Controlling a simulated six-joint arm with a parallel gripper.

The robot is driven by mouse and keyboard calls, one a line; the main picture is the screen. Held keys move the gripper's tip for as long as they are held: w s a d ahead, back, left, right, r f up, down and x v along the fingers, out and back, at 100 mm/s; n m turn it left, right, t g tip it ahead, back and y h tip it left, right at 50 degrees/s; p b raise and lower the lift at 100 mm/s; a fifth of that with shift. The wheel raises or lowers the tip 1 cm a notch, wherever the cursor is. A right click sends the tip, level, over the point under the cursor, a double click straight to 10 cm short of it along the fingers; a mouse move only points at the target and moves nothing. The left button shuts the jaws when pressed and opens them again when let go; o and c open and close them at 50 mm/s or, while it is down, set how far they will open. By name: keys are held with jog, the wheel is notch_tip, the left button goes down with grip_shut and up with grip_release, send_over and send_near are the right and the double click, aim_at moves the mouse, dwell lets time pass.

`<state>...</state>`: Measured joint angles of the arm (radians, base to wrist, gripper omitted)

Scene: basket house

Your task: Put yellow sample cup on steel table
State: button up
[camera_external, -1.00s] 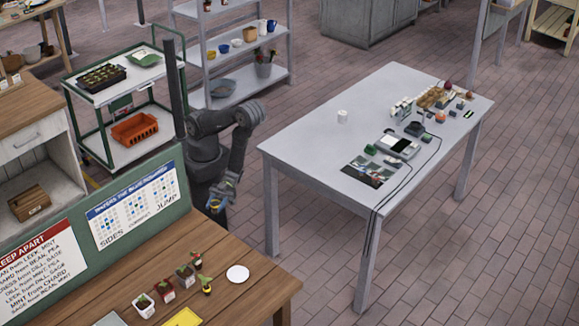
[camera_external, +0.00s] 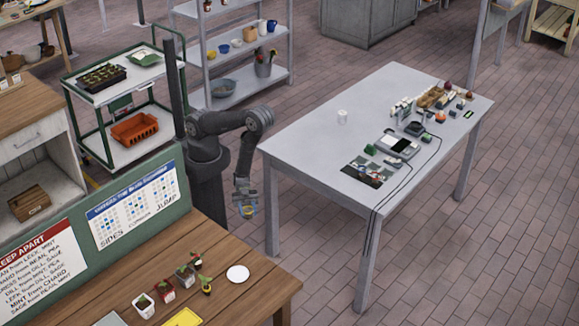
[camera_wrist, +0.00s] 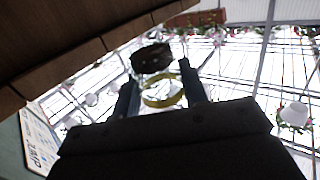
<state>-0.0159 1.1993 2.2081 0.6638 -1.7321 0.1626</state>
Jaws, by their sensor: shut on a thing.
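The yellow sample cup (camera_wrist: 163,90) shows in the wrist view as a yellow ring between my two dark fingers. My gripper hangs in the gap between the wooden bench and the steel table, lower than the tabletop. The steel table (camera_external: 300,140) stands to the right of my arm. Its near left part is bare.
A white cup (camera_external: 342,117), a scale (camera_external: 397,146), a picture card (camera_external: 367,172) and several small items sit on the steel table. The wooden bench (camera_external: 225,295) with small potted plants is at the front. A green-framed cart (camera_external: 122,90) stands behind left.

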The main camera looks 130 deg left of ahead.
jog(key=w+a+f+n+t+y, duration=0.1)
jog(key=w+a+n+t+y, duration=0.2)
jog(key=w+a+n+y, duration=0.4)
jog(key=shift+w+a+t+y, duration=0.3)
jog(key=shift+a+y, duration=1.4)
jog(key=shift+a, duration=0.7)
jog(key=w+a+r+n+g+y, duration=0.4)
jog(key=a+r+n+g+y, duration=0.4)
jog(key=a, duration=0.3)
jog(key=w+a+r+n+g+y, duration=0.3)
jog(key=a+r+n+g+y, duration=0.35)
jog(key=a+n+y, duration=0.35)
jog(key=shift+m+t+h, duration=0.25)
jog(key=shift+m+h, duration=0.25)
jog(key=shift+m, duration=0.4)
jog(key=a+f, duration=0.2)
jog(key=a, duration=0.2)
jog(key=a+f, duration=0.2)
jog(key=a, duration=0.2)
jog(key=a+f, duration=0.2)
jog(key=a, duration=0.3)
jog(key=shift+w+f, duration=0.15)
jog(key=shift+f, duration=2.15)
